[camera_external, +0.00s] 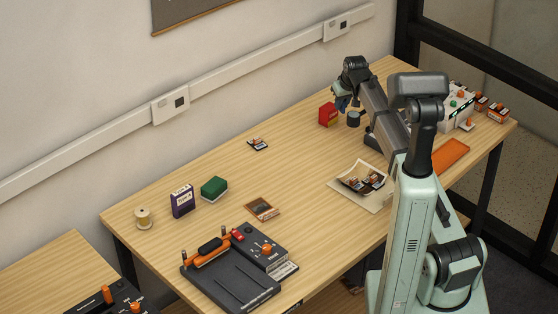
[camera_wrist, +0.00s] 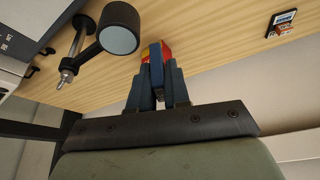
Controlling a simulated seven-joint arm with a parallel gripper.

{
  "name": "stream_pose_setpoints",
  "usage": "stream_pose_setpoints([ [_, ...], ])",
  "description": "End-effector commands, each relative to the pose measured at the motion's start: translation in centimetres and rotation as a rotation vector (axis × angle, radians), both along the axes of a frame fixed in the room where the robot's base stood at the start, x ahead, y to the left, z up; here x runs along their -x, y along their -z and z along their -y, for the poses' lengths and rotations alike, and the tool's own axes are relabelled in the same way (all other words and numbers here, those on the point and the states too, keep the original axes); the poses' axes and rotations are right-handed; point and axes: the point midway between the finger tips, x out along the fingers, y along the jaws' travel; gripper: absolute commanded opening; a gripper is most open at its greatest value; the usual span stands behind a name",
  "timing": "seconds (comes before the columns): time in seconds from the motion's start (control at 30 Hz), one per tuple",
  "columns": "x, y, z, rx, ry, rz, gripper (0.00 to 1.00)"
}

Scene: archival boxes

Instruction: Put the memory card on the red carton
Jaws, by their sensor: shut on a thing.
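The red carton (camera_external: 328,115) stands upright on the table near the wall. In the wrist view, a red and yellow part of it (camera_wrist: 168,52) shows just past my fingertips. My gripper (camera_external: 342,101) is close above and beside the carton, at its right. In the wrist view my gripper (camera_wrist: 157,76) is shut on a thin bluish thing (camera_wrist: 155,54), apparently the memory card, mostly hidden by the fingers. I cannot tell whether it touches the carton.
A dark round piece (camera_external: 353,119) on a stand, grey-faced in the wrist view (camera_wrist: 118,38), is close to my gripper. A black card with an orange-white label (camera_external: 258,144) lies apart to the left. A paper sheet (camera_external: 376,206) with several small items lies in front.

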Motion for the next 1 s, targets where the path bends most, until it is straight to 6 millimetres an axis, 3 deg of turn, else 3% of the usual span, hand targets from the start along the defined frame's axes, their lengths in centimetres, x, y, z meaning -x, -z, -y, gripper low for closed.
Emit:
stream_pose_setpoints([
  [0.03,-2.7,-0.8,-0.1,0.000,0.005,0.001,0.00],
  [0.2,-8.1,-2.4,-0.6,-0.001,-0.027,0.001,0.00],
  [0.43,-12.8,-3.8,-3.0,-0.001,-0.160,0.000,0.00],
  [0.8,-12.5,-3.5,-3.5,-0.001,-0.356,0.000,0.00],
  [1.0,-12.4,-1.4,-3.5,0.000,-0.364,-0.002,0.00],
])
